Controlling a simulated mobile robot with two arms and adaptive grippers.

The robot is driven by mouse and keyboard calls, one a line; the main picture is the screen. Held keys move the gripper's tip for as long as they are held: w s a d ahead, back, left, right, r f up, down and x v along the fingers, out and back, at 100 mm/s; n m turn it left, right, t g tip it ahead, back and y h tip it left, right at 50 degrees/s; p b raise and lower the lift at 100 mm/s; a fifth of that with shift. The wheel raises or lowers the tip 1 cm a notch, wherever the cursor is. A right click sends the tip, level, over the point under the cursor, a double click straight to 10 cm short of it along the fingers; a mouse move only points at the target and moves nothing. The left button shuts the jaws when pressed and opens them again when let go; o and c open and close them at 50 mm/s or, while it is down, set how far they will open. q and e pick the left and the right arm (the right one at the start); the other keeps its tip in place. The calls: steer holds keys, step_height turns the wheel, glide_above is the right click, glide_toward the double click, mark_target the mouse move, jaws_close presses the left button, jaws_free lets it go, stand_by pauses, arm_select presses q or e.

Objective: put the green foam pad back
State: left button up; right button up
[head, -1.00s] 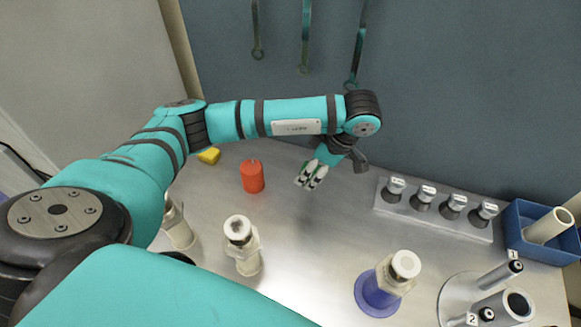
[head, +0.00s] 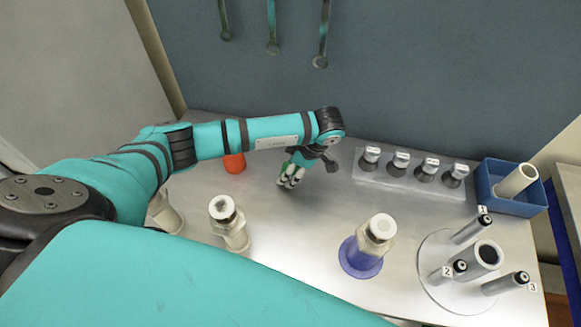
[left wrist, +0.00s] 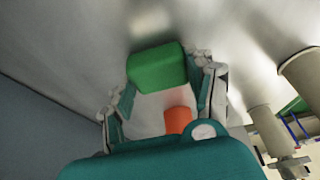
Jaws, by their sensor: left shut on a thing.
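The green foam pad (left wrist: 157,67) is a green block between the fingers of my left gripper (left wrist: 163,88) in the left wrist view. The gripper is shut on it. In the head view my left gripper (head: 290,178) is over the middle back of the metal table, and the pad is almost wholly hidden by the fingers. I cannot tell how far the pad is from the table top. My right gripper is not in view.
An orange-red cylinder (head: 235,163) stands left of the gripper. White-topped fittings (head: 229,222) stand in front, one on a blue disc (head: 349,262).

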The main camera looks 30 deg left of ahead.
arm_select(q)
steer(key=shift+f, duration=0.15)
steer(key=o, duration=1)
steer(key=shift+o, duration=0.6)
steer(key=shift+r, duration=0.3)
steer(key=b+v, duration=0.2)
steer(key=v, duration=0.4)
steer(key=shift+w+d+b, duration=0.15)
steer(key=shift+b, duration=0.25)
steer(key=v, duration=0.5)
steer(key=shift+r, duration=0.35)
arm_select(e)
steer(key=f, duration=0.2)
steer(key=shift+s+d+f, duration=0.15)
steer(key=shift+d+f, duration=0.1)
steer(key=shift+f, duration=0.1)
